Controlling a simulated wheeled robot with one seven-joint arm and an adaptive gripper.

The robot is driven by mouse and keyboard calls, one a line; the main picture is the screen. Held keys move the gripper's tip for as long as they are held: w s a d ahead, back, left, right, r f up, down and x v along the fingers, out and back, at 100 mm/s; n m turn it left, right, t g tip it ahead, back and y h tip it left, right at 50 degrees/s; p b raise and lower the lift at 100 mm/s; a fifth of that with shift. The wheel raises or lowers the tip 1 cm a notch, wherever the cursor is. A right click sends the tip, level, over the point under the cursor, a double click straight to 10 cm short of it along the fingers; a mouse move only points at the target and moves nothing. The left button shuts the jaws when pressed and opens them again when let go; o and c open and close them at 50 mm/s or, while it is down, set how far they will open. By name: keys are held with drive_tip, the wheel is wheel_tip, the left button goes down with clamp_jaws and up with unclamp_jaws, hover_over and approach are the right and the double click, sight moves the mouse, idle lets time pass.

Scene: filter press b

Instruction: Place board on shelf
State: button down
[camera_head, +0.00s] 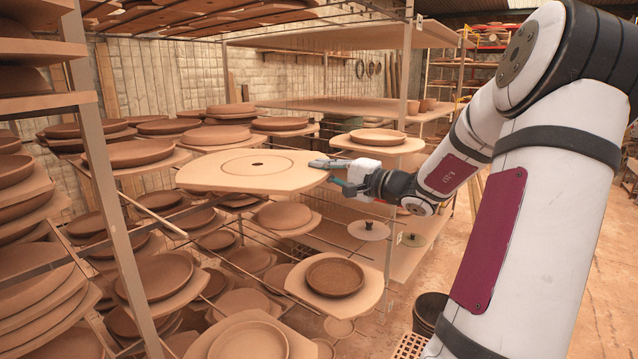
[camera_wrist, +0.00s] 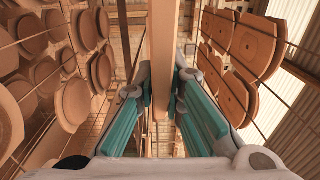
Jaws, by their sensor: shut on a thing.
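The board (camera_head: 225,174) is a flat tan slab with cut corners, a ring mark and a small dark hole in the middle. My gripper (camera_head: 328,171) is shut on its right edge in the head view and holds it roughly level. In the wrist view the board (camera_wrist: 162,60) shows edge-on as an upright strip between the teal fingers of my gripper (camera_wrist: 162,105). The shelf (camera_head: 290,220) is a metal rack with thin rods, filled with clay plates on boards. The held board is at the rack's front; whether it touches the rods cannot be told.
A rack post (camera_head: 115,190) stands at the left. A board with a brown plate (camera_head: 335,277) sticks out low in front. Another plate (camera_head: 378,137) sits behind my gripper. A dark bucket (camera_head: 430,310) stands on the floor. Wide, mostly empty shelves (camera_head: 340,106) are at the back.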

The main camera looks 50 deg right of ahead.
drive_tip(key=shift+w+r, duration=0.1)
drive_tip(key=shift+w, duration=0.35)
drive_tip(key=shift+w+f, duration=0.2)
drive_tip(key=shift+f, duration=1.7)
drive_tip(key=c, duration=1.7)
unclamp_jaws()
drive_tip(key=shift+f, duration=0.15)
